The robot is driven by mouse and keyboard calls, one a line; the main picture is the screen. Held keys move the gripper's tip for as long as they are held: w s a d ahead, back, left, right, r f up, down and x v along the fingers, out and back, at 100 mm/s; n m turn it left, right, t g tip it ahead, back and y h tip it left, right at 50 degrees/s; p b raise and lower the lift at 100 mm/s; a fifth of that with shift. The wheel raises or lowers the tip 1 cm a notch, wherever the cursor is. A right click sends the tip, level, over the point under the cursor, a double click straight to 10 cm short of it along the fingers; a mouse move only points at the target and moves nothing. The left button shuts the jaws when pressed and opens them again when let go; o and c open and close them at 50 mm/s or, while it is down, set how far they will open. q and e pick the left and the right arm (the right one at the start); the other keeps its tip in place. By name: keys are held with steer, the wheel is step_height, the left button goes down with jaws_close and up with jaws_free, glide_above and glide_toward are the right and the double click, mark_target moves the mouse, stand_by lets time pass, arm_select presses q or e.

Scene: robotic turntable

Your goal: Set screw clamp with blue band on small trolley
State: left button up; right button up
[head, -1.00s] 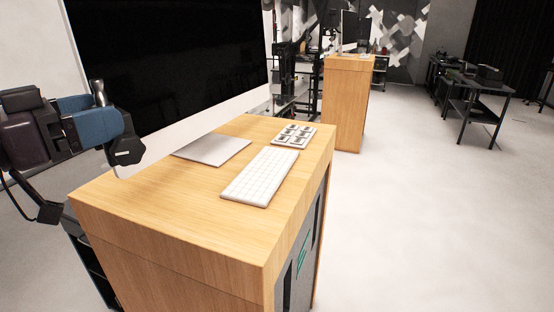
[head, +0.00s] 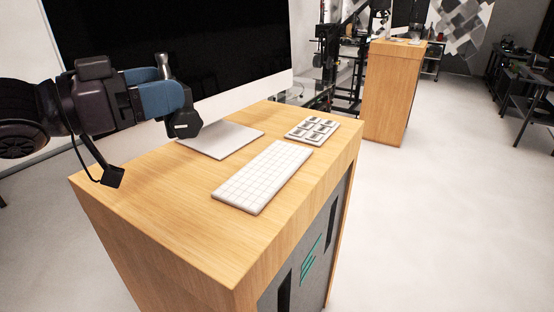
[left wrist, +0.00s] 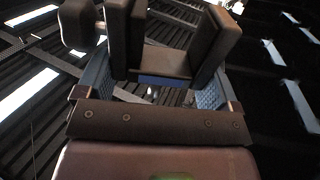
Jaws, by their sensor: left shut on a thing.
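My left gripper (head: 160,92), with blue fingers, is shut on the dark screw clamp above the left side of a wooden desk. In the head view a black part of the clamp (head: 186,124) sticks out past the fingers. In the left wrist view the clamp (left wrist: 163,58) sits between the fingers, with a dark U-shaped frame, a blue band (left wrist: 163,80) and a round knob at upper left. My right gripper is not in view. I cannot clearly pick out the small trolley; dark tables (head: 535,112) stand at the far right.
The wooden desk (head: 150,235) close ahead carries a large monitor (head: 170,45), a white keyboard (head: 262,176) and a small button pad (head: 312,130). A second wooden desk (head: 390,95) stands behind. The pale floor (head: 450,220) to the right is open.

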arm_select(q)
step_height(320, 180, down, 20)
steer(key=shift+r+b, duration=0.1)
steer(key=shift+b, duration=0.3)
stand_by(0.5)
steer(key=o, duration=0.9)
steer(key=shift+f, duration=0.25)
steer(key=shift+c, duration=0.2)
steer(key=shift+o, duration=0.5)
steer(key=shift+r, duration=0.15)
